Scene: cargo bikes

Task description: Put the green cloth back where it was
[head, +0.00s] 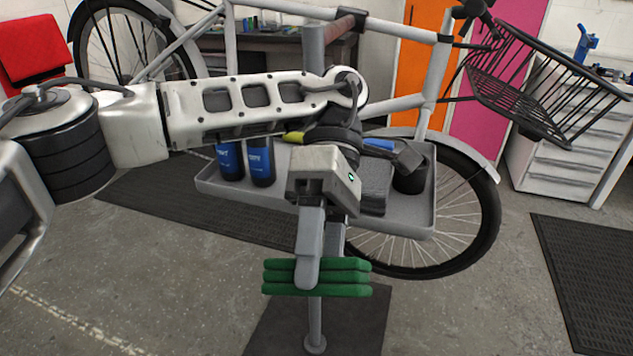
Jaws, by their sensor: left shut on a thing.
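A folded green cloth (345,278) is held level in front of the bike stand. My left gripper (307,272) points down and is shut on the cloth. One finger shows over its near side; the other finger is mostly hidden. The cloth is in front of and lower in the picture than the grey tray (275,206) and does not appear to touch it. My right gripper is not in view.
The tray holds two blue bottles (261,160), a folded grey cloth (375,187), a dark cup (409,178) and a blue-handled tool (379,144). My left arm covers part of it. A bicycle with a black basket (535,85) stands behind.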

